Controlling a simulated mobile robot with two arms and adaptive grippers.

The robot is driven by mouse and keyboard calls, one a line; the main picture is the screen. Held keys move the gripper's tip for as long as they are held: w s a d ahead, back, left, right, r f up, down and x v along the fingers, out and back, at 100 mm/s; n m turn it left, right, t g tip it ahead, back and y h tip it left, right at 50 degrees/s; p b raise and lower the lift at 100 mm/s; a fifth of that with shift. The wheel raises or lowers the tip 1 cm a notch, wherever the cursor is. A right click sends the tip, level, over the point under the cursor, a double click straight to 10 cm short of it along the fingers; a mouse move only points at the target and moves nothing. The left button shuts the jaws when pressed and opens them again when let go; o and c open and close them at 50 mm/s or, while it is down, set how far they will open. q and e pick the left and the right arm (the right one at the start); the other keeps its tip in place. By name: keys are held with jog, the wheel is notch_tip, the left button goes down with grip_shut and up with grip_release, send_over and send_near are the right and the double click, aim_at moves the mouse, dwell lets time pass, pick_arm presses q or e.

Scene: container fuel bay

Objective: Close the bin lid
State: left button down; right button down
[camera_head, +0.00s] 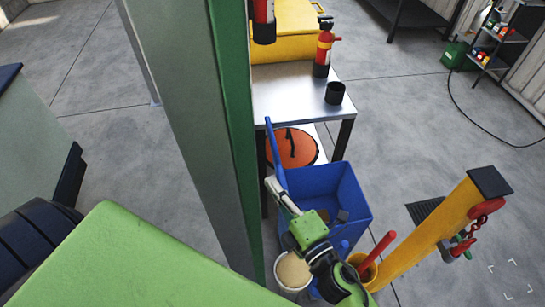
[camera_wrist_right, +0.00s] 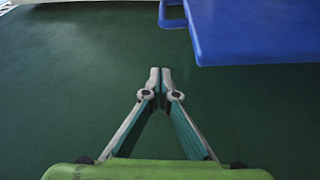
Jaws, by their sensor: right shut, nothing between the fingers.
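The blue bin (camera_head: 352,205) stands open on the floor beside the metal table, with a few dark and grey items inside. Its blue lid (camera_head: 275,150) stands raised, nearly edge-on, along the bin's left side. My right gripper (camera_head: 269,182) is shut and empty, its fingertips just left of the lid, between it and the green post. In the right wrist view the closed fingertips (camera_wrist_right: 160,73) meet at the middle, and a blue panel (camera_wrist_right: 255,35), seemingly the lid, lies up and to the right, apart from them. My left gripper is out of view.
The green-edged post (camera_head: 225,110) rises close left of the lid. A tub of tan material (camera_head: 293,270) and a yellow container with a red handle (camera_head: 365,265) sit before the bin. A yellow bollard (camera_head: 430,230) stands right. The table (camera_head: 290,95) is behind.

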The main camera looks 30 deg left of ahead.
aim_at(279, 173)
jog(key=w+a+p, duration=0.1)
jog(key=w+a, duration=0.3)
jog(key=w, duration=0.3)
jog(key=shift+w, duration=0.25)
jog(key=shift+a, duration=0.1)
